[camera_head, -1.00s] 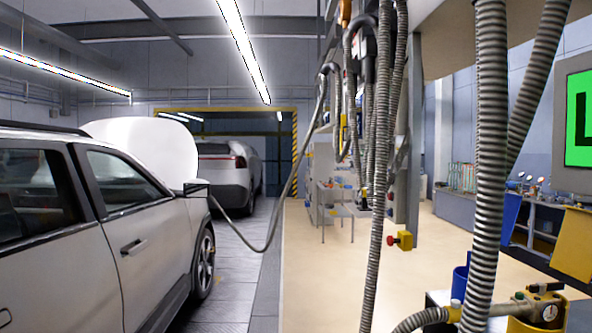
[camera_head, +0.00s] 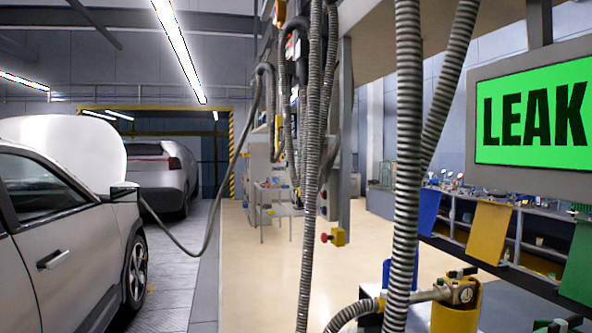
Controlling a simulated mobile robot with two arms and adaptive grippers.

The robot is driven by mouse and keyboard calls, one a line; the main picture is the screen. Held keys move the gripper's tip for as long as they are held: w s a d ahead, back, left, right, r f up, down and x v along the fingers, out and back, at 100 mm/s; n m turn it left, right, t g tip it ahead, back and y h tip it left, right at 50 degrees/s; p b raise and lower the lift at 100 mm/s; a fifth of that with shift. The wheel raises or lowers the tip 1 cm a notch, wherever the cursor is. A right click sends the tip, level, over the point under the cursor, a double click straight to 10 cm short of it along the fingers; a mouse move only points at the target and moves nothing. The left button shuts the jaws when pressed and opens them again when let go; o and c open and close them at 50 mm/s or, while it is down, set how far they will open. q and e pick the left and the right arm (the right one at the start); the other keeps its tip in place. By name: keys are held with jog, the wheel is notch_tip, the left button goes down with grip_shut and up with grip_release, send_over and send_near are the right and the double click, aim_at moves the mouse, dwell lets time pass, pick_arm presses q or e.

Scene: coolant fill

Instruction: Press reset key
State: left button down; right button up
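No key that I can make out as the reset key shows in the camera_head view. A monitor (camera_head: 500,164) at the right shows the black word "LEAK" on a green screen. A yellow box (camera_head: 338,237) with a red knob on its left side hangs by the grey post in the middle. A yellow filling unit (camera_head: 456,318) with a brass fitting and a round gauge stands at the bottom right. Neither of my grippers is in view. A small dark shape at the bottom right edge is too cut off to tell.
Ribbed grey hoses (camera_head: 408,150) hang in front of me. A light car (camera_head: 65,225) with its hood up stands at the left, another car (camera_head: 150,178) behind it. A workbench (camera_head: 520,230) with coloured panels runs along the right. The beige floor (camera_head: 262,290) between is clear.

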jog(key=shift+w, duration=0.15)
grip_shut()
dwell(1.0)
